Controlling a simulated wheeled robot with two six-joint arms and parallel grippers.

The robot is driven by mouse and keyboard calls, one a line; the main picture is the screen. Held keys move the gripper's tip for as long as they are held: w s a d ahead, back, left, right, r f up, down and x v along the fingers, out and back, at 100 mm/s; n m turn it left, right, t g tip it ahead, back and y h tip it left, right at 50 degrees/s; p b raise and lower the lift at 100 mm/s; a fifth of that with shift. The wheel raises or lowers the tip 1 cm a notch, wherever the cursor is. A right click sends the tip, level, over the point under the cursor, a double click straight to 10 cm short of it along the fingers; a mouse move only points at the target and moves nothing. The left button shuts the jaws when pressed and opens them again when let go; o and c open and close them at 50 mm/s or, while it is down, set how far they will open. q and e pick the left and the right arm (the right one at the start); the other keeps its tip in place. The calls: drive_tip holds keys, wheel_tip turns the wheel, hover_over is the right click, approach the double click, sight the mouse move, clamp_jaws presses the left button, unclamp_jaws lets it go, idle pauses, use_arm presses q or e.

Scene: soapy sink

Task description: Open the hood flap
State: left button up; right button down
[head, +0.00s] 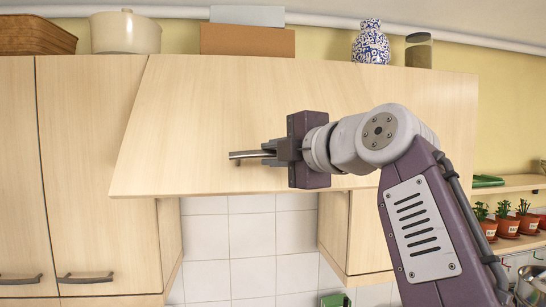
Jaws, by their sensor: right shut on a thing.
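The hood flap (210,110) is a wide pale-wood panel in the upper middle of the head view. Its lower edge stands out toward me and overlaps the cabinets on both sides, so it is tilted outward, partly open at least. A metal bar handle (244,155) sits near its lower edge. My right gripper (270,153) comes in from the right and is shut on this handle, with the handle's left end sticking out past the fingers. The handle's right part is hidden by the gripper. My left gripper is not in view.
Tall cabinet doors (95,160) stand at the left. A blue-white vase (370,43), a cream pot (125,32) and boxes stand on top. White tiles (252,240) show below the flap. Potted plants (506,220) stand on a shelf at the right.

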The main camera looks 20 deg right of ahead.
drive_tip(key=shift+s+r, duration=0.15)
drive_tip(key=shift+r, duration=0.5)
drive_tip(key=c, duration=1.6)
unclamp_jaws()
drive_tip(key=shift+c, duration=0.2)
drive_tip(key=shift+o, duration=1.2)
drive_tip(key=shift+w+f, duration=0.25)
drive_tip(key=shift+w, duration=0.1)
drive_tip(key=b+v, duration=0.1)
drive_tip(key=v, duration=0.8)
drive_tip(key=shift+b, duration=0.35)
drive_tip(key=shift+s+f, duration=0.1)
